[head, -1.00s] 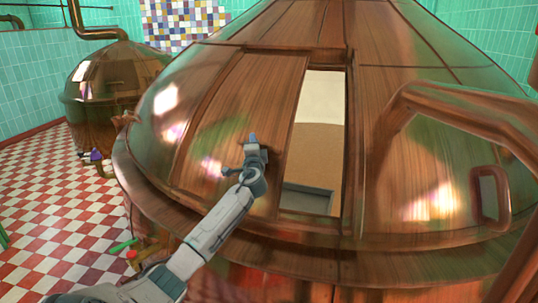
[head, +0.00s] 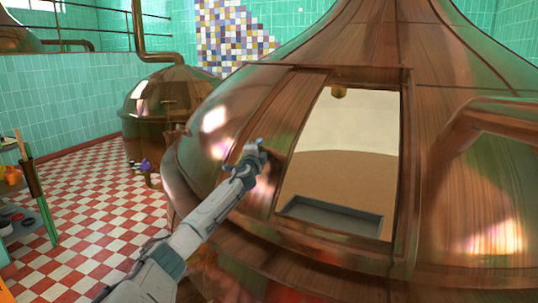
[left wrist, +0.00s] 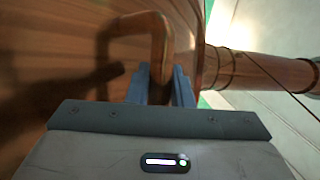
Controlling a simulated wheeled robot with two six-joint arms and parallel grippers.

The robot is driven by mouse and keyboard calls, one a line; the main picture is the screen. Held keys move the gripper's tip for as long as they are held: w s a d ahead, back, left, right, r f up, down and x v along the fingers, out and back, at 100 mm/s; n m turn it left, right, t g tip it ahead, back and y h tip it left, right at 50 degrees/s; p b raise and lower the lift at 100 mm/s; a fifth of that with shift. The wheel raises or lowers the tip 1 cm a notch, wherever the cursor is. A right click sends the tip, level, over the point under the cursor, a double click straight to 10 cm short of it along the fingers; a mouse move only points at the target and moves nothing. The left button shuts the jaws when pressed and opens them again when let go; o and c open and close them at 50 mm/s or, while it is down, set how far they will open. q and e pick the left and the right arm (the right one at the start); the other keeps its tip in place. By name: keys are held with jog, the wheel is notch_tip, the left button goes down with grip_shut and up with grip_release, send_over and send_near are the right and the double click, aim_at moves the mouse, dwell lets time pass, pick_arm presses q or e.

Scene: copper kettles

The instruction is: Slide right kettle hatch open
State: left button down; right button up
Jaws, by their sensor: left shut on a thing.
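The right kettle (head: 450,60) is the big copper dome in front. Its wood-toned copper hatch (head: 285,118) stands to the left of a wide opening (head: 345,150), which shows a pale and tan inside. My left gripper (head: 252,152) is at the hatch, left of the opening. In the left wrist view, the copper loop handle (left wrist: 150,18) reaches down to my left gripper (left wrist: 162,85), whose fingers are shut on its right bar. In the head view the gripper hides the handle. My right gripper is not in view.
A grey tray-like ledge (head: 330,215) lies inside the opening. A copper tube frame (head: 490,103) stands out on the right. A smaller copper kettle (head: 165,105) is behind at the left. Red and white floor (head: 95,215) is open there, beside a cluttered stand (head: 20,220).

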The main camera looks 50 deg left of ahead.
pick_arm(q)
jog(key=shift+s+a, duration=0.15)
jog(key=shift+a, duration=0.25)
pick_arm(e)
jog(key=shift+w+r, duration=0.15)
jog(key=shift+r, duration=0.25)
pick_arm(q)
jog(key=shift+f, duration=0.1)
jog(key=c, duration=1.4)
grip_release()
jog(key=shift+o, duration=0.5)
jog(key=shift+s+a, duration=0.15)
jog(key=shift+s, duration=0.1)
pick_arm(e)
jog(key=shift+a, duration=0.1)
pick_arm(q)
jog(key=shift+d, duration=0.2)
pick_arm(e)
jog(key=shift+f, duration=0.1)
